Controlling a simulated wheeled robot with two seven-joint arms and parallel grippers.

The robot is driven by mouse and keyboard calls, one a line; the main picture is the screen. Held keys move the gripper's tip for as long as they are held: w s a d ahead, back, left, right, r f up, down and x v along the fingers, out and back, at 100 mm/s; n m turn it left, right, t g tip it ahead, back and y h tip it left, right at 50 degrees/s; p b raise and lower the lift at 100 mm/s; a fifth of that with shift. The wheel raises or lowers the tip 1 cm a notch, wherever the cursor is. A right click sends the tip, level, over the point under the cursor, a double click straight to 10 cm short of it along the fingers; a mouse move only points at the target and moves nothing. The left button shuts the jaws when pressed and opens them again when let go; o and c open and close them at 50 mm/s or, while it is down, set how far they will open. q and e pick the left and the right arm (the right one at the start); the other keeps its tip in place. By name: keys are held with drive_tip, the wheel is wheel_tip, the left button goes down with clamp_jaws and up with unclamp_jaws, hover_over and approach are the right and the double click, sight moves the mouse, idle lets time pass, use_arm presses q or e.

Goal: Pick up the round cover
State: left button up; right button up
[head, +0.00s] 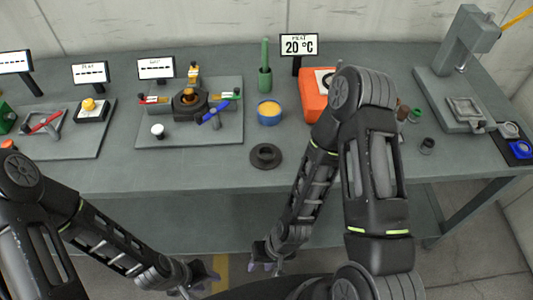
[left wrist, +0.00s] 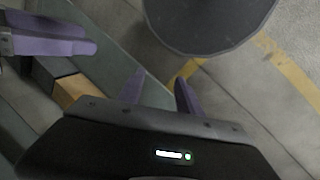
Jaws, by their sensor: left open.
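A dark, ring-like round piece (head: 266,156), which looks like the round cover, lies flat near the front edge of the grey table in the head view. It has a raised middle with a hole. My left gripper (head: 205,276) is low in front of the table, below its top and apart from the ring. In the left wrist view its two purple fingers (left wrist: 160,92) are apart with nothing between them. My right gripper (head: 266,266) hangs in front of the table too, away from the ring; its opening is unclear.
The table (head: 330,172) bears a plate with a dark hub and coloured handles (head: 190,103), a blue cup with orange contents (head: 269,112), an orange box (head: 314,96) and a grey press (head: 463,60). My right arm hides part of the table. Bare tabletop surrounds the ring.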

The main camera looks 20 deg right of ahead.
use_arm(q)
drive_tip(key=shift+c, duration=0.3)
drive_tip(key=b+x, duration=0.2)
drive_tip(key=a+b+x, duration=0.1)
drive_tip(key=b+x, duration=0.1)
drive_tip(key=b, duration=0.1)
drive_tip(key=shift+w+d+f, duration=0.1)
drive_tip(key=shift+f, duration=0.3)
drive_tip(key=shift+c, duration=1.1)
drive_tip(key=shift+r, duration=0.2)
drive_tip(key=shift+d, duration=0.1)
